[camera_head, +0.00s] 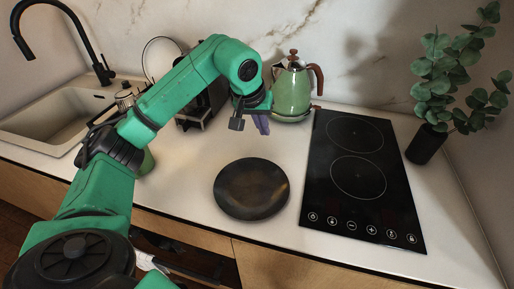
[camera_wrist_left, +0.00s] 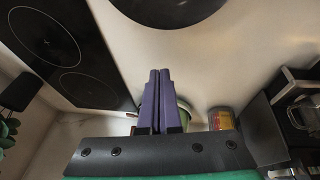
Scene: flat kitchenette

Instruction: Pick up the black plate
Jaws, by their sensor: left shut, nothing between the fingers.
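The black plate (camera_head: 251,189) lies flat on the white counter, left of the cooktop. Its edge also shows at the top of the left wrist view (camera_wrist_left: 168,8). My left gripper (camera_head: 262,125) is above the counter behind the plate, in front of the green kettle, and apart from the plate. In the left wrist view its two purple fingers (camera_wrist_left: 159,80) are pressed together with nothing between them. My right gripper is not in view.
The black cooktop (camera_head: 362,182) lies right of the plate. A green kettle (camera_head: 292,92) stands behind, and a plant in a black pot (camera_head: 427,143) at the right. A sink (camera_head: 45,118) is at the left. The counter around the plate is clear.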

